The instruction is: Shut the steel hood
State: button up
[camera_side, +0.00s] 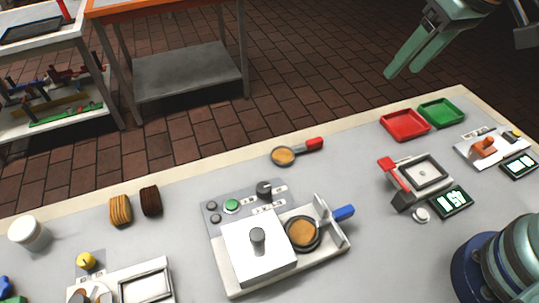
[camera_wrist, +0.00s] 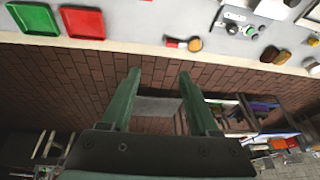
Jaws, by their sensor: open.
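The steel hood (camera_side: 253,262) is a pale square box with a dark grey knob (camera_side: 258,238) on top. In the side view it sits on the left part of a white machine base (camera_side: 310,266). A round pan (camera_side: 302,233) with brown filling and a blue handle (camera_side: 344,213) lies uncovered right beside it. My gripper (camera_side: 403,73) is high at the top right of the side view, past the table's far edge and well away from the hood. In the wrist view my gripper (camera_wrist: 160,72) is open and empty, with floor between its fingers. I cannot clearly tell the hood there.
A scoop with a red handle (camera_side: 314,144) lies behind the machine. A red tray (camera_side: 405,125), a green tray (camera_side: 441,113) and a red-levered press (camera_side: 422,175) stand to the right. Bare table lies between machine and press.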

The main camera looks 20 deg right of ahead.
jog(key=a+g, duration=0.1)
jog(key=a, duration=0.8)
jog(key=n+g+h, duration=0.1)
jog(key=n+g, duration=0.1)
jog(key=g, duration=0.1)
send_over(257, 233)
notch_tip(257, 233, down, 6)
notch_tip(257, 233, down, 12)
grip_shut()
jog(key=shift+r, duration=0.1)
